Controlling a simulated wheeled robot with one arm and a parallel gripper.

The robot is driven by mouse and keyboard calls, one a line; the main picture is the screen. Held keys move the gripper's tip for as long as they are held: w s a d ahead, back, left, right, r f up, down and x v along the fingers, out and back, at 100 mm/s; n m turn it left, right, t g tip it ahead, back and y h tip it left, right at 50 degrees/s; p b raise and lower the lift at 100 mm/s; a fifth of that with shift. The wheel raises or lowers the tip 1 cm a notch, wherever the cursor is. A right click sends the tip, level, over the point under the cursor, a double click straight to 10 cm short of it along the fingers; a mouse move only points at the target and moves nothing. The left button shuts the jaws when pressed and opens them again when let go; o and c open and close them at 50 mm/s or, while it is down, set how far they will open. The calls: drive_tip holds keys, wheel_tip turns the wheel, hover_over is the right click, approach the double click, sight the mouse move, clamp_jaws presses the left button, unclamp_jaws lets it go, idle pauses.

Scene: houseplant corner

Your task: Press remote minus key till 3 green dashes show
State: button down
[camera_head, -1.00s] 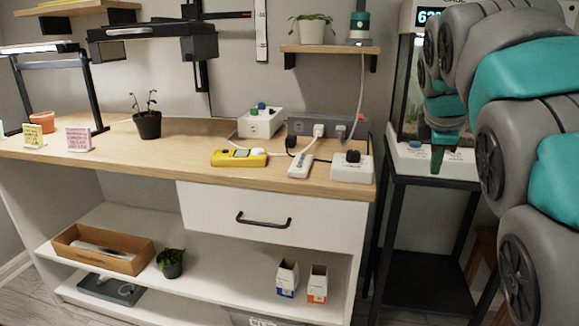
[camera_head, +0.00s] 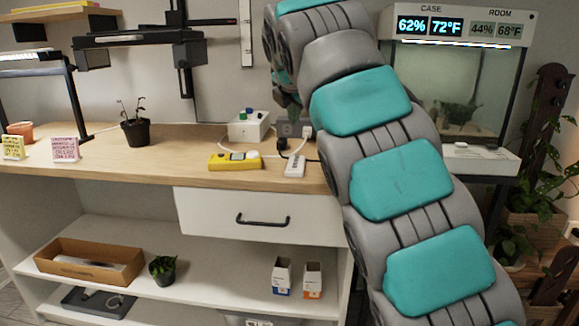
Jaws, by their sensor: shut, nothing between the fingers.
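A white elongated handset or power strip (camera_head: 294,165) lies on the wooden bench top, beside a yellow device (camera_head: 235,161) with a small display and a round white knob. I cannot make out a minus key on either one, and I cannot tell which is the remote. No green dashes are readable in this view. My arm crosses the right half of the picture and bends away at the top, in front of the bench's right end.
A white box (camera_head: 248,128) with blue and green buttons stands behind, near cables and plugs. A potted seedling (camera_head: 135,128) and a pink note card (camera_head: 65,150) stand further left. A glass case (camera_head: 460,95) with lit readouts is at right. The bench's left-middle is mostly clear.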

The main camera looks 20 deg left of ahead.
sight(295, 166)
drive_tip(key=shift+f, duration=0.15)
wheel_tip(295, 166, down, 8)
drive_tip(key=b, duration=0.7)
drive_tip(key=shift+f+b, duration=0.25)
drive_tip(key=shift+b, duration=0.15)
drive_tip(key=shift+f, duration=0.1)
idle(1.5)
drive_tip(key=shift+f+b, duration=0.3)
drive_tip(key=shift+b, duration=0.05)
drive_tip(key=shift+f, duration=0.3)
idle(0.5)
drive_tip(key=shift+r, duration=0.15)
drive_tip(key=shift+r+p, duration=0.4)
drive_tip(key=shift+r, duration=0.15)
